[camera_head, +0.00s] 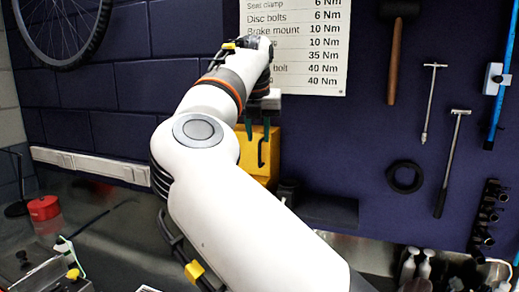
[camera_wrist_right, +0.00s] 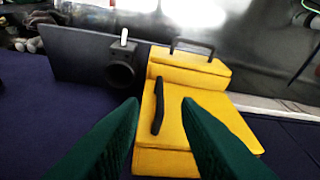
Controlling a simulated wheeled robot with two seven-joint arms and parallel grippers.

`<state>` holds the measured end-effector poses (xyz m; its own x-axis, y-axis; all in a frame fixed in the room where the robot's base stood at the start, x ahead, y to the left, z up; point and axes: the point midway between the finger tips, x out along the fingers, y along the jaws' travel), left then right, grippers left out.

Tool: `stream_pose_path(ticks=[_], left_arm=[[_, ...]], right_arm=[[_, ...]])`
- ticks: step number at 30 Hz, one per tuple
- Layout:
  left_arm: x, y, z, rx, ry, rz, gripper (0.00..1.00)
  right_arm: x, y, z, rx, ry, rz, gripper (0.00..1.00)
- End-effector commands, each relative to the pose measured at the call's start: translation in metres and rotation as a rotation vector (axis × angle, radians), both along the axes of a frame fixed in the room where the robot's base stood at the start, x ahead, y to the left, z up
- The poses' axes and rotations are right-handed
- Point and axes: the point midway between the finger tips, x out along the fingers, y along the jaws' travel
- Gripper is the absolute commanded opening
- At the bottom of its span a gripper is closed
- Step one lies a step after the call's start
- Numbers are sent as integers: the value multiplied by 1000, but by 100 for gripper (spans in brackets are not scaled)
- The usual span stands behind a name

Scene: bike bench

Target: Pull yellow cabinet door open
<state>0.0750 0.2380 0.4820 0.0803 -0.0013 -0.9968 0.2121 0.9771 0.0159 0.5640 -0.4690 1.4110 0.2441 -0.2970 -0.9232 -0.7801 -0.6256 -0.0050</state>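The yellow cabinet (camera_head: 273,165) stands against the dark wall, partly hidden behind my right arm in the head view. In the right wrist view, its yellow door (camera_wrist_right: 174,125) carries a black bar handle (camera_wrist_right: 158,105). No open gap shows at the door. My right gripper (camera_head: 257,133) is in front of the cabinet, with its green fingers apart. In the right wrist view, the handle appears between the fingers (camera_wrist_right: 160,101), closer to the left one; no contact shows. My left gripper is out of view.
A second black handle (camera_wrist_right: 193,46) is on the adjoining yellow section. A dark panel (camera_wrist_right: 80,55) and a dark round part (camera_wrist_right: 120,72) stand beside the cabinet. Tools, including a hammer (camera_head: 395,60), hang on the wall to the right. Bottles (camera_head: 424,264) stand at lower right.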

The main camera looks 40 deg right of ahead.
Motion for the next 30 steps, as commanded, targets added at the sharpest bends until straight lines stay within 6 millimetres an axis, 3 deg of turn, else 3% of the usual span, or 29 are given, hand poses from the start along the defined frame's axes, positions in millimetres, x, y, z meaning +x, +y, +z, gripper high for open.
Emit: stream_pose_path(ticks=[3,9,22,27,30], left_arm=[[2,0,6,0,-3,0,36],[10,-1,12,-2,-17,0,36],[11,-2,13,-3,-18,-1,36],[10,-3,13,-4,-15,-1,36],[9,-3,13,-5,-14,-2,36]], right_arm=[[6,-7,-22,2,4,-3,30],[13,-16,-48,0,2,-2,30],[15,-20,-59,-2,1,-2,30],[15,-19,-59,-1,1,-2,4],[15,-19,-59,-2,1,-2,0]])
